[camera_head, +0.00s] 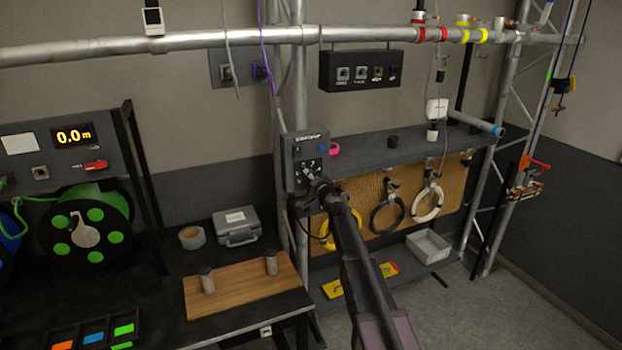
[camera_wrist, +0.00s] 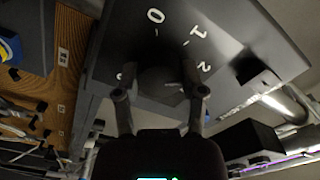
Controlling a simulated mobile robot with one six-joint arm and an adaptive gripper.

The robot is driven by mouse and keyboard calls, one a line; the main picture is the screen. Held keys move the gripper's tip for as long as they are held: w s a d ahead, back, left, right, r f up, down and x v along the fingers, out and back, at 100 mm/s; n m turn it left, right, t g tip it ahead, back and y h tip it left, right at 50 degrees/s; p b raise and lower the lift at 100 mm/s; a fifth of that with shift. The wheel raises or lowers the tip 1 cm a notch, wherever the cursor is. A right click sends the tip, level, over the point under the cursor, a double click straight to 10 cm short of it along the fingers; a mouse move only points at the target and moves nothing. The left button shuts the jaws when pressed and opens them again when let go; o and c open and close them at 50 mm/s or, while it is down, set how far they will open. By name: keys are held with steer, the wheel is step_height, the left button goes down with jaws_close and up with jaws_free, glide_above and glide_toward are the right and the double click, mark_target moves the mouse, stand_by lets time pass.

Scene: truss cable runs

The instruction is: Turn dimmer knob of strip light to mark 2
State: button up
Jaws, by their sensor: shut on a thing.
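The control box (camera_head: 292,170) is a grey box on the truss post in the head view, and its grey face (camera_wrist: 230,35) fills the top of the wrist view. The dimmer knob (camera_wrist: 158,76) is dark and round, with the printed marks 0, 1 and 2 around it. Mark 2 (camera_wrist: 205,67) lies right of the knob, beside my right finger. My gripper (camera_wrist: 160,95) is shut on the knob, one finger on each side. In the head view my gripper (camera_head: 317,184) is at the lower face of the box. The knob's pointer is too dark to read.
A grey shelf (camera_head: 365,153) runs right of the box, with cable coils (camera_head: 387,214) hanging on the brown board below. A black switch box (camera_head: 345,72) hangs above right. A bench with a wooden board (camera_head: 235,287) stands at left.

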steer(key=shift+w+m, duration=0.1)
steer(key=shift+m, duration=0.8)
steer(key=o, duration=1.1)
steer(key=shift+o, duration=0.2)
steer(key=v, duration=1.2)
